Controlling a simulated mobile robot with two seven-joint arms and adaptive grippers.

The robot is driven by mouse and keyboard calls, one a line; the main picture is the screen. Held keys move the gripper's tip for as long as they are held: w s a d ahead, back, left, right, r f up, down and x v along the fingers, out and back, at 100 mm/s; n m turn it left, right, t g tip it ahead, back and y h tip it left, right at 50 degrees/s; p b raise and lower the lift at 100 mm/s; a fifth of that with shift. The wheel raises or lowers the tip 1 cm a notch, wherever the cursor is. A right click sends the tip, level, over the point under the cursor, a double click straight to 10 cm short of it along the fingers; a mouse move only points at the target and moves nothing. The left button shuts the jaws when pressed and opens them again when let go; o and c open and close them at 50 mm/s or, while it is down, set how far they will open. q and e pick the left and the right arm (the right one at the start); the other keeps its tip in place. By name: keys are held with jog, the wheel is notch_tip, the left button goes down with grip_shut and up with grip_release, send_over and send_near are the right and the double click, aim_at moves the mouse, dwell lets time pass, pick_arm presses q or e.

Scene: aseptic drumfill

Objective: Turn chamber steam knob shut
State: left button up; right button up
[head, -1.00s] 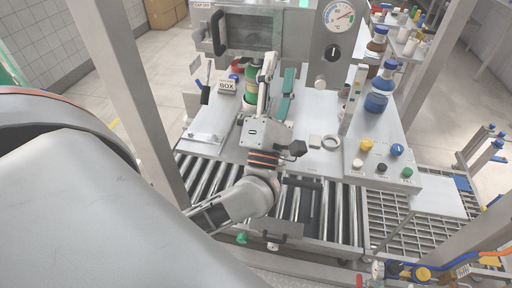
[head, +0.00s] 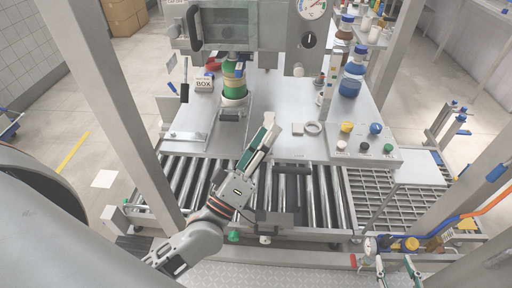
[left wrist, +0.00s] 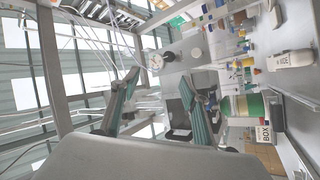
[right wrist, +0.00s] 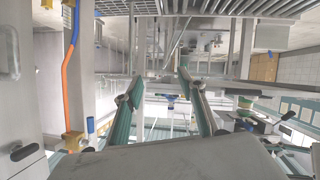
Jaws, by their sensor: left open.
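The black round knob (head: 309,40) is on the grey chamber front, just below the dial gauge (head: 311,6). What looks like the same black knob (left wrist: 168,56) shows in the left wrist view, beyond the fingertips. My left gripper (head: 264,137) is over the front edge of the worktop, well short of the knob. Its fingers (left wrist: 158,105) are apart and empty. My right gripper (head: 398,264) is low at the front right, far from the knob. Its fingers (right wrist: 160,98) are apart with nothing between them.
A green drum (head: 233,84) stands under the chamber, beside a BOX label block (head: 204,84). A button panel (head: 365,150) and blue bottle (head: 351,78) are at right. Frame posts flank the station. Rollers (head: 310,200) run in front; the middle worktop is mostly clear.

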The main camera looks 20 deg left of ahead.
pick_arm(q)
jog(key=shift+s+f+m+g+h, duration=0.2)
jog(key=shift+f+m, duration=0.1)
jog(key=shift+f, duration=0.25)
jog(key=shift+s+f+m+g+h, duration=0.1)
jog(key=shift+s+f+m+g, duration=0.15)
jog(key=shift+f, duration=0.25)
pick_arm(e)
jog(key=shift+s+a+f, duration=0.1)
jog(key=shift+s+a, duration=0.05)
jog(key=shift+a, duration=0.15)
pick_arm(q)
jog(key=shift+w, duration=0.1)
